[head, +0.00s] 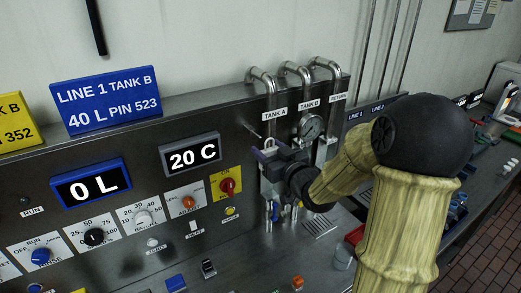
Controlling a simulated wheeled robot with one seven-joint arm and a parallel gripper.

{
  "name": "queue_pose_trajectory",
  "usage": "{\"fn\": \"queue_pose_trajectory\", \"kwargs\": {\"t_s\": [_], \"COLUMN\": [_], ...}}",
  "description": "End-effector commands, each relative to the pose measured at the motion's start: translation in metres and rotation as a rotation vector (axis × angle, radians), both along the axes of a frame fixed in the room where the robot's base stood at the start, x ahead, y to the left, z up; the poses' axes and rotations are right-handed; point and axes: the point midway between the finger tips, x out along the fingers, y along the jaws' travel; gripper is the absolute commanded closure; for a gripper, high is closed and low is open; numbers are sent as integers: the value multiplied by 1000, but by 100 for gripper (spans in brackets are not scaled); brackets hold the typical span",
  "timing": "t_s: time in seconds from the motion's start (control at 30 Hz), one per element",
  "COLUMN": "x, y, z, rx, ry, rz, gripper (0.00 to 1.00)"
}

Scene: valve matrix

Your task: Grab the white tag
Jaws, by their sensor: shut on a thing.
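My gripper (269,151) is at the panel, just below the TANK A label (275,113), in front of the left pipe. It is shut on a small pale piece (270,143) that shows at its fingertips and looks like the white tag. Most of this piece is hidden by the jaws, so its outline and any writing cannot be made out. My arm reaches in from the right and covers part of the panel.
Bent steel pipes (298,72) and a round gauge (311,126) stand close to my gripper. Left are displays reading 0 L (91,185) and 20 C (190,156), several knobs, and a red rotary switch (227,186).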

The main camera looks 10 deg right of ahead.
Motion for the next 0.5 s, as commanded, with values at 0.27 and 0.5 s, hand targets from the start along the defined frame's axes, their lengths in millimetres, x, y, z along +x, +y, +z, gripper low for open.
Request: {"fn": "queue_pose_trajectory", "kwargs": {"t_s": [0.27,0.5], "x": [-64,-101], "y": [-22,-34], "z": [-3,-1], "rx": [-4,-1], "ry": [-1,0], "rz": [-6,-4], "gripper": [68,68]}}
